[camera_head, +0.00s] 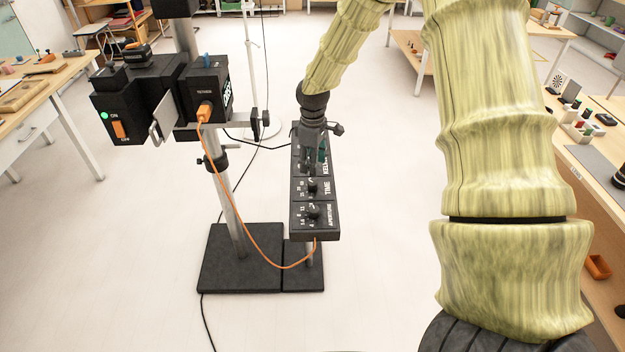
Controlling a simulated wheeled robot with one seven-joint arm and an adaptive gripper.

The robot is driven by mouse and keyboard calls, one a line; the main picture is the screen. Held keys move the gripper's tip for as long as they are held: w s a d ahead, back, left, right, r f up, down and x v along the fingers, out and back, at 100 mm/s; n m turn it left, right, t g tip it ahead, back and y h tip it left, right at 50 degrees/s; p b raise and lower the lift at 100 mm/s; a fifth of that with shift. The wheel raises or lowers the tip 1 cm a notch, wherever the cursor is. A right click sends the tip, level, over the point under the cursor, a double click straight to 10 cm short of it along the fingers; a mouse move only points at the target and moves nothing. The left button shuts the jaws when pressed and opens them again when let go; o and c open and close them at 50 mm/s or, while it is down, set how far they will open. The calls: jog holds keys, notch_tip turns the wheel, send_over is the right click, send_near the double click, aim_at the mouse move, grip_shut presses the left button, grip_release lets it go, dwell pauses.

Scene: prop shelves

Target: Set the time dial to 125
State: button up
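A narrow black control panel (328,210) stands on a post in the middle of the view. It bears sections lettered APERTURE, TIME and KELVIN, from near to far. The time dial (311,187) is a small black knob in the middle section, with small white numbers around it. The numbers and the knob's pointer are too small to read. My gripper (310,168) is dark and points down over the far part of the panel, just beyond the time dial. It hides much of the KELVIN section. I cannot tell whether its fingers touch a knob or how far apart they are.
A black camera-like device (165,95) with an orange ON/OFF switch is on a stand to the left. An orange cable (238,225) runs from it to the panel. Black base plates (240,262) lie on the floor. Worktables stand left and right; the floor around is clear.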

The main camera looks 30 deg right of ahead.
aim_at(313, 182)
jog(key=shift+f+p, duration=1.15)
jog(key=shift+f, duration=2.9)
jog(key=c, duration=1)
